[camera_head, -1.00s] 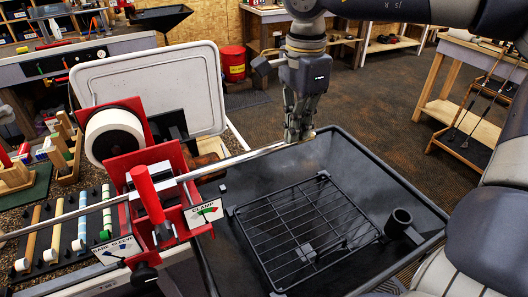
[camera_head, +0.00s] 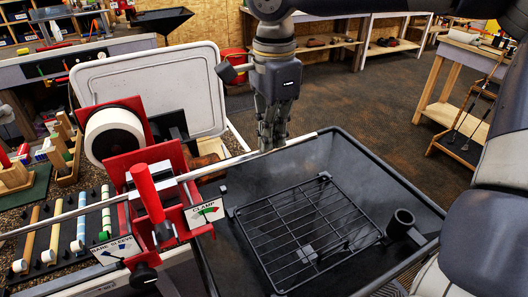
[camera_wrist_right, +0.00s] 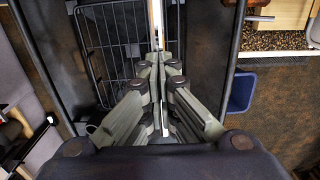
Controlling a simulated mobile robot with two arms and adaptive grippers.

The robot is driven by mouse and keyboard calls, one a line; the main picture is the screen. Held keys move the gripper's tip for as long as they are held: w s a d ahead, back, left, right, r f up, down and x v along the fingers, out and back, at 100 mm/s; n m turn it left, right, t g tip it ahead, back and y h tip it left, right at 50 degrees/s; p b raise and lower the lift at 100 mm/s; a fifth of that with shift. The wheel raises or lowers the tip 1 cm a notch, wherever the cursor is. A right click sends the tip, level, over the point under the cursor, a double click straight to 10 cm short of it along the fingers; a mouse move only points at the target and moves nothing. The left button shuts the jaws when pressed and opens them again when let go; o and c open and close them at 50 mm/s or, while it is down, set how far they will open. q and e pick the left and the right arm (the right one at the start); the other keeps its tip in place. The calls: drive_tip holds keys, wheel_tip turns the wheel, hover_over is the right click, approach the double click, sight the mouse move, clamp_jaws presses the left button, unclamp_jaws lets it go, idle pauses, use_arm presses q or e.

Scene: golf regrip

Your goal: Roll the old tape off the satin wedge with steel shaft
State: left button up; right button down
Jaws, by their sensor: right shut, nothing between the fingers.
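The club's steel shaft (camera_head: 62,217) runs from the left edge through the red clamp (camera_head: 150,195) and out over the black tray. Its butt end (camera_head: 304,138) looks pale, and a tan strip shows along the shaft in the right wrist view (camera_wrist_right: 157,18). I cannot tell how much tape is on it. My right gripper (camera_head: 268,148) points down at the shaft, a little inward from that end. Its fingers, also in the wrist view (camera_wrist_right: 160,62), are closed together and hide part of the shaft. The wedge's head and my left gripper are out of view.
The black tray (camera_head: 425,200) holds a wire rack (camera_head: 305,230) and a small black cup (camera_head: 402,222). A white tape roll (camera_head: 114,136) stands on the red bracket. Several new grips (camera_head: 55,240) lie at the left. A white lid (camera_head: 200,85) stands behind.

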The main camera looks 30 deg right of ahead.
sight(228, 161)
drive_tip(key=shift+w+a+b, duration=0.2)
drive_tip(key=shift+a+b, duration=0.1)
drive_tip(key=shift+a, duration=1.9)
drive_tip(key=shift+a, duration=0.55)
drive_tip(key=shift+w+a, duration=0.15)
drive_tip(key=shift+a, duration=0.7)
drive_tip(key=shift+w+a, duration=0.1)
drive_tip(key=shift+a, duration=0.75)
